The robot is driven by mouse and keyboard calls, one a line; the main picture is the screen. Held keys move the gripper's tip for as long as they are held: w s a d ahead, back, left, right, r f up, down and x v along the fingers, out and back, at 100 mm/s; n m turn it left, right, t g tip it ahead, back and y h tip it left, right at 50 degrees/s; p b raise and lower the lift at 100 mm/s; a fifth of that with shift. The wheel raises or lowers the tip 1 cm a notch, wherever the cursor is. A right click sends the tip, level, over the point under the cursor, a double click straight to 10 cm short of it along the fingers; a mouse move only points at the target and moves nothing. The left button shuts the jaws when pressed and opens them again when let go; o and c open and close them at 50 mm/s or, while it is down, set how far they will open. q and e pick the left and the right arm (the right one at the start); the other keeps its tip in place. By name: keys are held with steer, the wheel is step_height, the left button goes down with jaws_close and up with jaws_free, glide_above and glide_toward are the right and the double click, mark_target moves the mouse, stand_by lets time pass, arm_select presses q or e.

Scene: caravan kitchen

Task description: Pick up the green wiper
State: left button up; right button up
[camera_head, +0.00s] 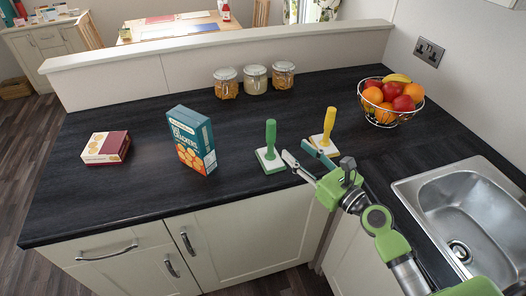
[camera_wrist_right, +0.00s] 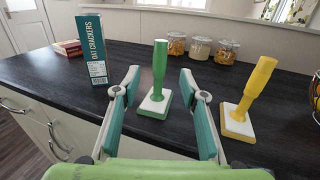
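The green wiper (camera_head: 270,136) stands upright on the dark counter, with a green handle and a white and green base. It also shows in the right wrist view (camera_wrist_right: 159,68), ahead of and between my open fingers. My right gripper (camera_head: 301,153) is open and empty, just to the right of the green wiper in the head view. In the right wrist view its two fingers (camera_wrist_right: 156,88) are spread wide, apart from the handle. My left gripper is not in view.
A yellow wiper (camera_head: 327,127) stands close to the right of the green one. A teal cracker box (camera_head: 191,140) stands to the left, with a small red and cream box (camera_head: 106,148) further left. Jars (camera_head: 255,79), a fruit bowl (camera_head: 391,101) and a sink (camera_head: 470,215) are around.

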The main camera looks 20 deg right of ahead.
mark_target(274, 131)
steer(key=p+x, duration=0.1)
steer(key=x, duration=0.7)
steer(key=shift+w, duration=0.15)
steer(key=x, duration=0.5)
steer(key=shift+f+p, duration=0.15)
steer(key=shift+p, duration=0.15)
steer(key=shift+s, duration=0.2)
steer(key=c, duration=0.4)
jaws_close()
